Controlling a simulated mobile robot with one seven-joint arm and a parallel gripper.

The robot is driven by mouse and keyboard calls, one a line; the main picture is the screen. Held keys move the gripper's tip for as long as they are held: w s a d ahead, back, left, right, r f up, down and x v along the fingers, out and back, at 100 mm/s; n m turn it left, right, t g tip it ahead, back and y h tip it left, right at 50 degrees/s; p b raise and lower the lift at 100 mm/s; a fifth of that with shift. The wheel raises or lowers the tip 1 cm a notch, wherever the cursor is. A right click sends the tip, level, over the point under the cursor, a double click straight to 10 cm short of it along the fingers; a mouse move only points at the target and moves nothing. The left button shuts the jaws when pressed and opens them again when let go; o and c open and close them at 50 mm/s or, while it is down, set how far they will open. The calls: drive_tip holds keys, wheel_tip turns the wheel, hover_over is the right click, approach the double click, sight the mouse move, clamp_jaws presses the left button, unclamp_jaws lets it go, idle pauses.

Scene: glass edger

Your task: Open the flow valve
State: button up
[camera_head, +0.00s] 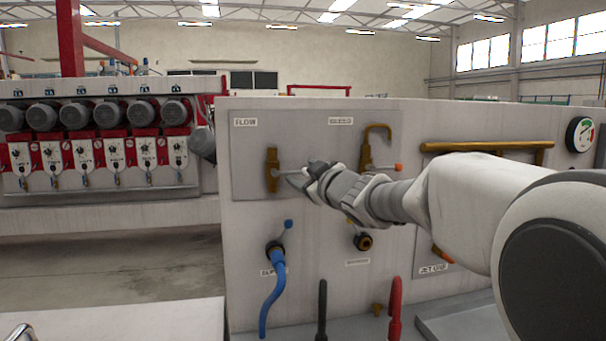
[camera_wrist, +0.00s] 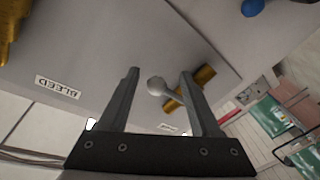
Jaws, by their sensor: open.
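The flow valve is a brass fitting (camera_head: 272,170) below the FLOW label (camera_head: 245,122) on the grey panel. In the wrist view its brass body (camera_wrist: 203,76) is partly hidden behind one finger. A pale lever with a round knob (camera_wrist: 156,86) sticks out from it, and the knob shows between my two fingers. My gripper (camera_head: 294,178) is at the valve's right side in the head view. In the wrist view my gripper (camera_wrist: 159,73) is open, with gaps on both sides of the knob. Contact cannot be told.
The bleed valve (camera_head: 378,133), a brass fitting with an orange-tipped lever, is just right of and behind my arm. Below are a blue-handled valve with a blue hose (camera_head: 272,287) and another brass fitting (camera_head: 363,241).

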clamp_jaws()
drive_tip(key=shift+a+r, duration=0.1)
drive_tip(key=shift+r, duration=0.1)
idle(1.1)
